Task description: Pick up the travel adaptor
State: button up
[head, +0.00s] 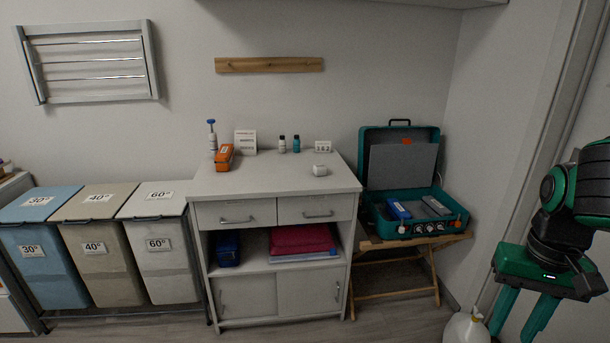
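A small white block (320,170), which looks like the travel adaptor, lies on the top of the white cabinet (260,180), near its front right part. It is small in the picture and its details are hard to tell. My gripper (514,328) hangs at the lower right, green, with its two fingers pointing down and apart. It appears empty. It is well to the right of the cabinet and touches nothing that I can see.
The cabinet top also holds an orange device (224,158), a pump bottle (212,136), a white card (246,142), two small bottles (282,144) and a white socket-like piece (323,147). A teal open case (400,185) stands right on a wooden stand. A white jug (466,328) is below.

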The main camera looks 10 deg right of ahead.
aim_at(319, 170)
jog(key=u, duration=0.3)
jog(key=i, duration=1.5)
jog(key=z, duration=0.75)
jog(key=i, duration=0.95)
jog(key=z, duration=0.6)
